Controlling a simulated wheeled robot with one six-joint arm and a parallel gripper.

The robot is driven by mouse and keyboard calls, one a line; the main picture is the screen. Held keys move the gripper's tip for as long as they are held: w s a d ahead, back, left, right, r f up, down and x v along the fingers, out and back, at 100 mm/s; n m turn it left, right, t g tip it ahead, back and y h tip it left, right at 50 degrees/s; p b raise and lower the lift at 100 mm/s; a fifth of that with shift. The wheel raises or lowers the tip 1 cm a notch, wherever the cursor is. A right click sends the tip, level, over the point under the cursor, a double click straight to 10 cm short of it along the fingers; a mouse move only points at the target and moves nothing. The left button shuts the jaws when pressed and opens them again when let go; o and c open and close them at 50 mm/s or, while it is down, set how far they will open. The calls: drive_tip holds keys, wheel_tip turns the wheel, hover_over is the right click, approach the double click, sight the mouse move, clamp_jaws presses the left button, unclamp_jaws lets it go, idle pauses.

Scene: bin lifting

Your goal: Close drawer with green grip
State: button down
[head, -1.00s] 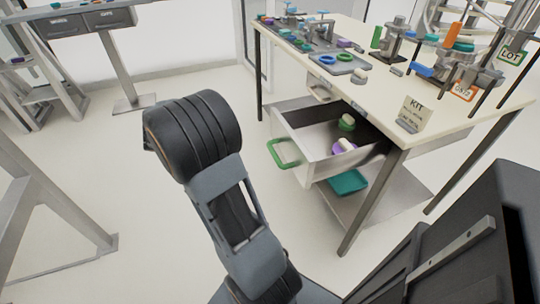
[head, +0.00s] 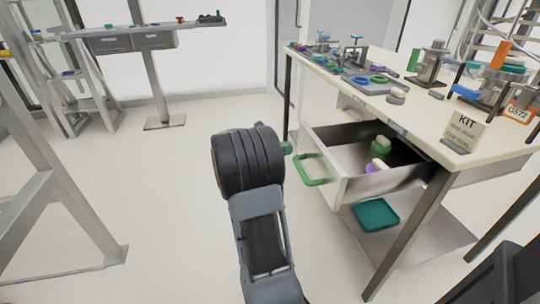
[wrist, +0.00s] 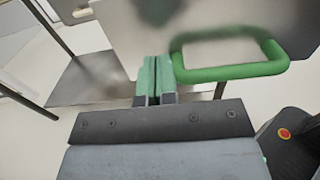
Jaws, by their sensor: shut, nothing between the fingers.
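The drawer (head: 385,184) under the table is pulled out and holds small green, purple and white items. Its green grip (head: 312,183) is a loop on the front panel. In the wrist view the green grip (wrist: 232,73) stands out from the pale drawer front (wrist: 125,28). My gripper (wrist: 153,70) has its green-tipped fingers shut together and empty, just left of the grip and pointing at the drawer front. Contact with the front cannot be told. In the head view my gripper (head: 286,147) is mostly hidden behind my wrist.
The table (head: 412,108) carries fixtures, coloured rings and a KIT sign (head: 463,132). A teal tray (head: 376,214) lies on the shelf below the drawer. A table leg (head: 402,240) stands at the right. The floor at the left is clear up to a grey frame (head: 60,215).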

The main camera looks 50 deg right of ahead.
sight(305, 146)
drive_tip(key=shift+b+x, duration=0.65)
drive_tip(key=shift+x, duration=1.3)
drive_tip(key=shift+d, duration=0.1)
